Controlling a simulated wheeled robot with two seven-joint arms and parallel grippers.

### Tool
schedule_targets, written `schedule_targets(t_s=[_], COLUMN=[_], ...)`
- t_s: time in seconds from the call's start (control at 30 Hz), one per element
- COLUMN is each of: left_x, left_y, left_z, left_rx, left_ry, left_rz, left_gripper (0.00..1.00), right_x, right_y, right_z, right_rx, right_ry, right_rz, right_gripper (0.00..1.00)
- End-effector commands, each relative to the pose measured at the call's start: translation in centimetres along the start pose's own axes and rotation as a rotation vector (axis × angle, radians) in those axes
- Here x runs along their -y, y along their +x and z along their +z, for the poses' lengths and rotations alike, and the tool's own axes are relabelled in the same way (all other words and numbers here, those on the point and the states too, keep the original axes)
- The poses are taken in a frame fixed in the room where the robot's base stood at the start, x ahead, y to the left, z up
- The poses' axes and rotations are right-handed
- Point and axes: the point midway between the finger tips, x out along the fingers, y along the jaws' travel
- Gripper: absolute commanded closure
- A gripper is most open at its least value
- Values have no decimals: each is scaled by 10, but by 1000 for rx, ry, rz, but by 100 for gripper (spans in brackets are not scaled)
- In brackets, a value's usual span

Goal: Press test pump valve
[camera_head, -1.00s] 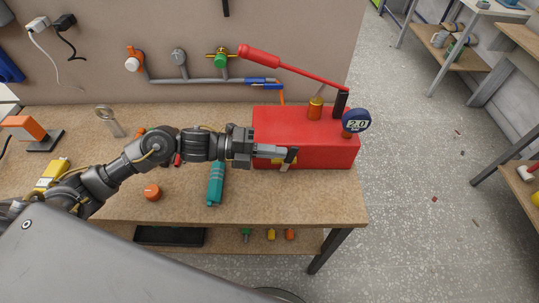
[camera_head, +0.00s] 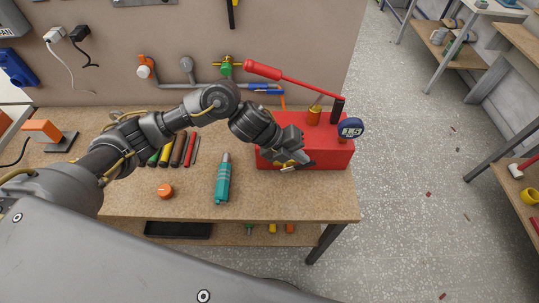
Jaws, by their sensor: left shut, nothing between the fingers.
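The red test pump (camera_head: 328,154) stands at the right end of the wooden workbench. Its long red lever (camera_head: 300,81) slants down from upper left to right above the box. A round blue gauge (camera_head: 350,129) at its right end appears to read 1.5. My left gripper (camera_head: 289,166) is shut and empty, angled down at the left part of the pump's front face. A small yellow part, probably the valve (camera_head: 280,164), shows partly behind the fingers. I cannot tell if the fingers touch it. My right gripper is out of view.
A teal tool (camera_head: 222,182) and an orange cap (camera_head: 165,190) lie on the bench (camera_head: 270,205) in front of my left arm. Several coloured markers or tools (camera_head: 177,150) lie behind. Pipes with taps (camera_head: 227,68) run along the back panel.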

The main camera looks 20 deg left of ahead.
Motion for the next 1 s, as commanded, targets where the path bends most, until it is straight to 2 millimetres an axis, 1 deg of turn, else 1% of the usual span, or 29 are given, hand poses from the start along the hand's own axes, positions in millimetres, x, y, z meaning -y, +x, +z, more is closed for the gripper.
schedule_targets(t_s=[0.03, 0.2, 0.5, 0.73, 1.0], left_x=[-3, -1, -1, -1, -1], left_y=[5, 18, 33, 38, 40], left_z=[-1, -1, -1, -1, -1], left_rx=[-3, -4, -3, -3, -3], left_ry=[-6, -6, -6, -6, -7], left_rz=[-2, -5, -6, -7, -7], left_gripper=[100, 100, 100, 100, 100], right_x=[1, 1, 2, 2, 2], right_y=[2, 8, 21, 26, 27], right_z=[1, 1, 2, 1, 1], right_rx=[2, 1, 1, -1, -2], right_ry=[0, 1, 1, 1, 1], right_rz=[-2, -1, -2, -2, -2], right_gripper=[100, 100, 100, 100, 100])
